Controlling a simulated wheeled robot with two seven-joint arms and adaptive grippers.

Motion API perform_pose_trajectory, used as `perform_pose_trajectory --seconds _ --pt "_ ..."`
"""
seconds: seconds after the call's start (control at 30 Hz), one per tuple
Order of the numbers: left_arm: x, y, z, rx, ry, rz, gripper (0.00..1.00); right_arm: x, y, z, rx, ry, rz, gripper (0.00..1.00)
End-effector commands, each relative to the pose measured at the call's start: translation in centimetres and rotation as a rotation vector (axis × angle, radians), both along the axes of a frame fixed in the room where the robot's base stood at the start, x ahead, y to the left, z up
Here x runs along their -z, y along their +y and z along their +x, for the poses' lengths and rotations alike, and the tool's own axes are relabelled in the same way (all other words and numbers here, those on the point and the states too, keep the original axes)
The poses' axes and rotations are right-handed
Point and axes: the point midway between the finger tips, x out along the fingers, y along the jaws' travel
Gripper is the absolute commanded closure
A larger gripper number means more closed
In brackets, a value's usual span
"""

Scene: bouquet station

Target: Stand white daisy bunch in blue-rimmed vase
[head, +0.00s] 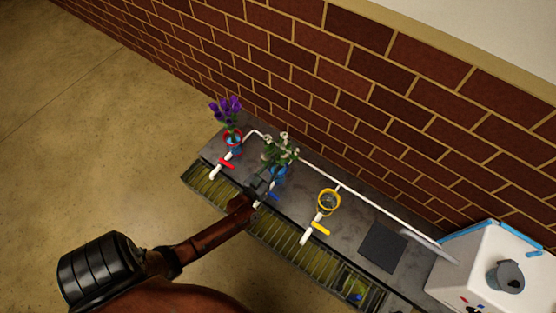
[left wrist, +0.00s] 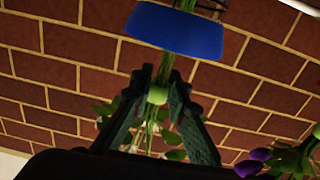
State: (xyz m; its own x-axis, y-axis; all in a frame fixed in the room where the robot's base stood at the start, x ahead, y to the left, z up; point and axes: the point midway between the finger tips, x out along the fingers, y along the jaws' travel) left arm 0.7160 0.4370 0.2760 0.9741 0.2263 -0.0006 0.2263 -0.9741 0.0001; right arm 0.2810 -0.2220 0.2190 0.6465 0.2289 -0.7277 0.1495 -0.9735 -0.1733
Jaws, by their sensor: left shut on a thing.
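The white daisy bunch (head: 281,148) stands upright over the blue-rimmed vase (head: 279,173) in the head view. My left gripper (head: 262,186) is beside the vase, partly covering it. In the left wrist view, which looks upside down, the left gripper (left wrist: 158,100) is shut on the green stems (left wrist: 165,66). The vase's blue rim band (left wrist: 175,30) is close to the fingers there. The stems run to the band and show again beyond it, so they appear to be inside the vase. Where the stems end is hidden. My right gripper is not in view.
A red-rimmed vase (head: 233,138) with purple flowers (head: 226,108) stands left of the blue one. A yellow-rimmed vase (head: 328,202) stands right. White taps with coloured handles front them, above a slatted trough (head: 283,236). A white box (head: 480,268) is at far right.

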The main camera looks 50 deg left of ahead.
Motion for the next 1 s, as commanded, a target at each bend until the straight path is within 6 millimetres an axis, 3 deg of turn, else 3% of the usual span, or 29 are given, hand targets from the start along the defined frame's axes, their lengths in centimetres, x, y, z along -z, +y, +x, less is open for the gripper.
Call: perform_pose_trajectory --seconds 0.27,0.3,0.57,0.87,1.0 --pt "0.0 0.0 0.1 0.0 -0.002 0.0 1.0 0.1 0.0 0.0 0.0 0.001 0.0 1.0" --pt "0.0 0.0 0.1 0.0 -0.002 0.0 0.83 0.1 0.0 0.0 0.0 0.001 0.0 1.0" --pt "0.0 0.0 0.0 0.0 -0.001 0.0 0.65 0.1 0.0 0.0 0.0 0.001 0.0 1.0" --pt "0.2 0.0 -0.2 0.0 0.002 0.0 0.64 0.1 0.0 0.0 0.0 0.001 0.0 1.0" --pt "0.3 -0.3 -1.5 -0.001 0.003 -0.002 0.64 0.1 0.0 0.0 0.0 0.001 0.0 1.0"
